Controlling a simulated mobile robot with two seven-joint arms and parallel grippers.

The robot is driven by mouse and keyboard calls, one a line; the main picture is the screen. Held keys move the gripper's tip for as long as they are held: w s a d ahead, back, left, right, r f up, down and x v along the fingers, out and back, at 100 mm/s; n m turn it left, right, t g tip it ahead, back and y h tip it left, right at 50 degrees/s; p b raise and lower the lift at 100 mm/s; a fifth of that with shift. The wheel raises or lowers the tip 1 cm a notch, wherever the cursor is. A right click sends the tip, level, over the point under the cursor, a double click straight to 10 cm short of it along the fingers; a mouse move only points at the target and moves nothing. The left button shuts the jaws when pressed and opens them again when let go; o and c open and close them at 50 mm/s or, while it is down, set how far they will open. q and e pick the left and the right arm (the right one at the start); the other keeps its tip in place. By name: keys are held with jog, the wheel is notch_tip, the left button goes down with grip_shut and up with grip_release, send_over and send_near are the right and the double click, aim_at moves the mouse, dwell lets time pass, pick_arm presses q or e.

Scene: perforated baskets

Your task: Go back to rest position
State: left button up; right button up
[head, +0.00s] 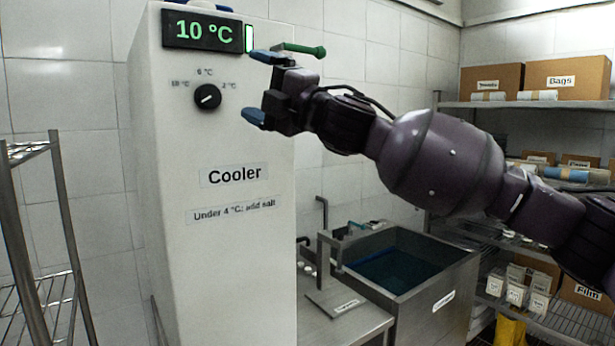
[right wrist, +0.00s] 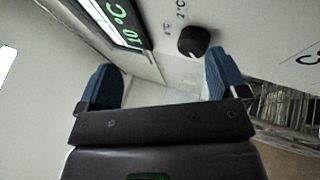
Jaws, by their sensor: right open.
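My right gripper (head: 258,87) is open and empty, raised in front of the upper right part of the white cooler (head: 240,260). Its two blue fingertips are spread apart, one above the other in the head view. In the right wrist view my right gripper (right wrist: 163,85) shows both blue fingers wide apart with nothing between them. The cooler's black dial (head: 207,97) is left of the gripper, apart from it in the head view. The display (head: 205,32) above reads 10 °C. My left gripper is not in view.
A metal sink with dark liquid (head: 400,268) stands right of the cooler, with a steel counter (head: 345,320) between them. Shelves with boxes (head: 565,75) line the right side. An empty wire rack (head: 50,270) stands at the left. A green-handled object (head: 305,50) shows behind the gripper.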

jog(key=s+d+f+m+t+h, duration=0.15)
jog(key=d+f+m+h, duration=0.25)
jog(key=d+f+m, duration=0.7)
jog(key=d+f+m+t+h, duration=0.3)
jog(key=f+m+h, duration=0.15)
jog(key=f, duration=1.35)
jog(key=s+d+f+m+t+h, duration=0.1)
jog(key=d+f+m+t+h, duration=0.25)
jog(key=d+f+m, duration=0.75)
jog(key=s+d+f+m+g+h, duration=0.1)
jog(key=s+d+f+g+h, duration=0.15)
jog(key=s+f, duration=0.6)
jog(key=s+d+f+m+g+h, duration=0.1)
jog(key=s+d+f+m+h, duration=0.2)
jog(key=f, duration=1)
jog(key=s+d+f+g+h, duration=0.1)
jog(key=s+d+f, duration=0.1)
jog(key=s+f, duration=0.3)
jog(key=s+d+f+g+h, duration=0.1)
jog(key=s+d+f+g, duration=0.1)
jog(key=s+f, duration=0.4)
jog(key=s+d+m, duration=0.1)
jog(key=s, duration=0.4)
jog(key=shift+s+f, duration=0.3)
jog(key=shift+s, duration=0.1)
